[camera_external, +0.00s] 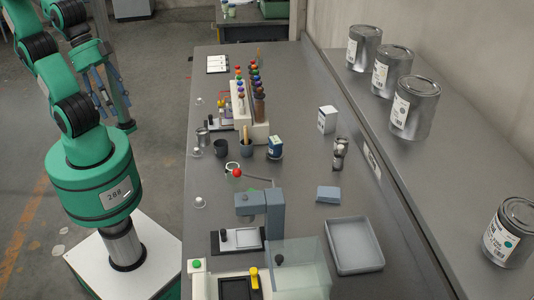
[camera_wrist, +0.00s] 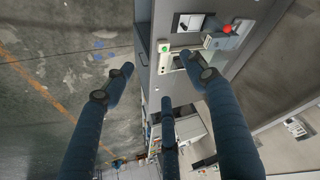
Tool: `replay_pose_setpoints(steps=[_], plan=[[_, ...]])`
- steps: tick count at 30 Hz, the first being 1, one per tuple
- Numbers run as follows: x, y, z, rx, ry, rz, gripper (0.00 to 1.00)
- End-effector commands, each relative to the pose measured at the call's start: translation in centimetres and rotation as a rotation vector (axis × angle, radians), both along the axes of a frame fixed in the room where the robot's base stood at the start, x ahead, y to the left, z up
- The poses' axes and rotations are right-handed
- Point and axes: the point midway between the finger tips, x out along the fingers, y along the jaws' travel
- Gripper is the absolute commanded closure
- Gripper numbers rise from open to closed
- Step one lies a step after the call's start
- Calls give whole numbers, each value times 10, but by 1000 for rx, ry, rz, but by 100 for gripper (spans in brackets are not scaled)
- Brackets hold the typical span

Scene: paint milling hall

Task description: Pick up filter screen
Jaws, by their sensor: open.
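I cannot make out for certain which thing is the filter screen; no mesh shows clearly at this size. My gripper (camera_external: 112,92) hangs left of the bench, above the floor, well apart from everything on the bench. In the wrist view my gripper (camera_wrist: 158,80) shows dark blue fingers spread wide with nothing between them. Past the fingers the wrist view shows floor and the end of the grey bench (camera_wrist: 148,45).
The bench (camera_external: 300,85) carries a bottle rack (camera_external: 257,132), dark cup (camera_external: 221,148), white box (camera_external: 327,119), blue-grey block (camera_external: 328,194), grey tray (camera_external: 355,246) and red-knobbed lever press (camera_external: 262,208). Metal cans (camera_external: 414,108) stand on the right ledge. Floor left is mostly clear.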

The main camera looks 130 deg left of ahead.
Motion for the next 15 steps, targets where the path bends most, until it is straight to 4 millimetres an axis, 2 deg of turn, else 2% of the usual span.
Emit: replay_pose_setpoints(steps=[8, 11, 15], plan=[[3, 1, 1, 0, 1, 1, 44], [10, 4, 4, 0, 4, 6, 44], [29, 11, 11, 2, 11, 13, 44]])
